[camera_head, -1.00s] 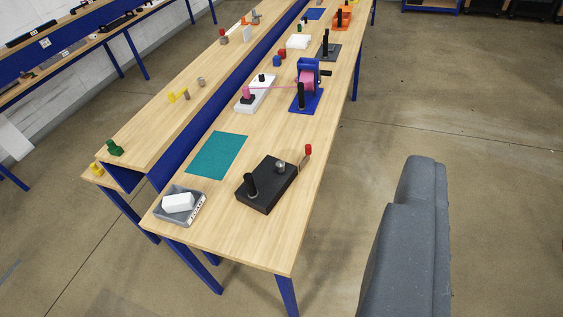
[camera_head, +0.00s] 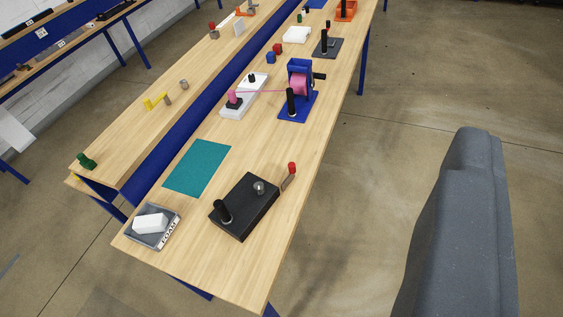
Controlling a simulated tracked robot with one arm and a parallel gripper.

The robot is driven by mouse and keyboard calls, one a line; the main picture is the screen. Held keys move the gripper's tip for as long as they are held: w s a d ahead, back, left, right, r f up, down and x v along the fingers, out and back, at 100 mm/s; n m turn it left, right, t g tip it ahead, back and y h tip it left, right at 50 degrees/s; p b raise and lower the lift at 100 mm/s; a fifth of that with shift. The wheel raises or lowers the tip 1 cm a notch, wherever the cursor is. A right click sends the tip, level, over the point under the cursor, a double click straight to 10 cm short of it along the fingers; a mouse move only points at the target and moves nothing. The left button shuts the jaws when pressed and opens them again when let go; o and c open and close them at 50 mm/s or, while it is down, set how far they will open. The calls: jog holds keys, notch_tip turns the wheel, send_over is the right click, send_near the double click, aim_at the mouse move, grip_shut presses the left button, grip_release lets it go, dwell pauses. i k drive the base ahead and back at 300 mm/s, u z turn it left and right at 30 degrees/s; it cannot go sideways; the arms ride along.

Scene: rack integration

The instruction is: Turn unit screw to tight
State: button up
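A black box unit (camera_head: 243,207) lies on the wooden bench near its front end. It has a black upright handle (camera_head: 222,211) at its left and a round metal knob (camera_head: 259,187) on top. A lever with a red tip (camera_head: 291,169) stands at its right side. I cannot tell which of these parts is the unit screw, or how tight it is. My gripper does not show in this view. A large grey body (camera_head: 458,230), likely part of my arm, fills the lower right, apart from the bench.
A grey tray labelled FOAM with a white block (camera_head: 150,222) stands left of the box. A teal mat (camera_head: 197,167) lies behind it. Farther back are a blue stand with a pink spool (camera_head: 299,85) and a white fixture (camera_head: 243,95). The floor (camera_head: 365,160) right of the bench is open.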

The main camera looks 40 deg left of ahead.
aim_at(259, 188)
jog(key=i, duration=1.05)
jog(key=u, duration=0.05)
